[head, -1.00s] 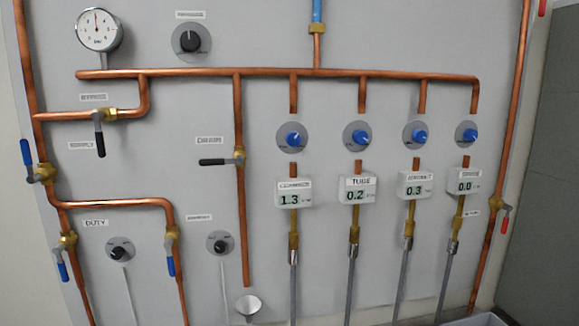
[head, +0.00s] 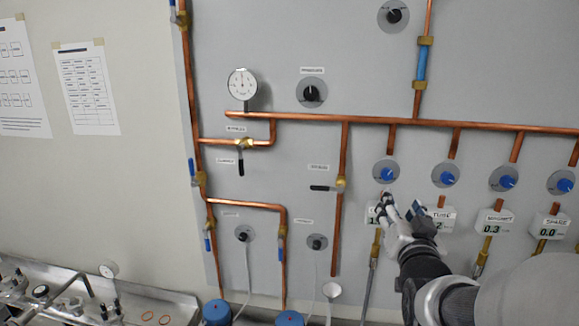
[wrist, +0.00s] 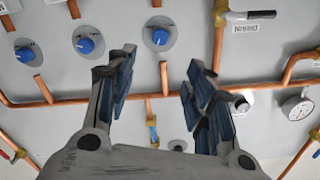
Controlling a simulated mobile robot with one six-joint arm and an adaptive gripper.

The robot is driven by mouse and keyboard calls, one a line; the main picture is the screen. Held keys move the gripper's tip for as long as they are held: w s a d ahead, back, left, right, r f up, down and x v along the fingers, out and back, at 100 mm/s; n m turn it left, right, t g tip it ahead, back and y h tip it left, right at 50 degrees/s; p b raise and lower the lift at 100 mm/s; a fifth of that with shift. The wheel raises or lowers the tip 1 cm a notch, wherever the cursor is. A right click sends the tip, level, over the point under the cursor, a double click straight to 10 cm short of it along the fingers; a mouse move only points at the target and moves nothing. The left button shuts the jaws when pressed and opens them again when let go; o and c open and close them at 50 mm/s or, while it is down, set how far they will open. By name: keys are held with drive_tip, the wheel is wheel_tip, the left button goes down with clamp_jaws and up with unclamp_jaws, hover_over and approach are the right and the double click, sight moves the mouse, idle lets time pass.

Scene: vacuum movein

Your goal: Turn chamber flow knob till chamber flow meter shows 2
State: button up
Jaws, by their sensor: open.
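The chamber flow knob (head: 386,171) is a blue knob on a grey round plate, leftmost of the blue knobs in the head view. In the wrist view, which is upside down, it shows (wrist: 160,37) just beyond the fingers, apart from them. Its meter (head: 374,214), a small white box below the knob, is mostly hidden behind my gripper; only a leading 1 can be made out. My gripper (head: 402,204) is open and empty, its fingers just below the knob in the head view. In the wrist view its fingers (wrist: 160,70) are spread wide.
The tube knob (head: 445,176) and other blue knobs stand to the right. The copper manifold pipe (head: 360,120) runs above. The drain valve handle (head: 322,188) sticks out at left. A bench (head: 130,300) with equipment is at the lower left.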

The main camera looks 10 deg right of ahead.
sight(387, 176)
drive_tip(key=p+x, duration=0.2)
drive_tip(key=x, duration=1.4)
drive_tip(key=shift+w, duration=0.1)
drive_tip(key=shift+c, duration=0.5)
drive_tip(key=c, duration=1)
drive_tip(key=shift+f+b, duration=0.1)
drive_tip(key=shift+b, duration=0.25)
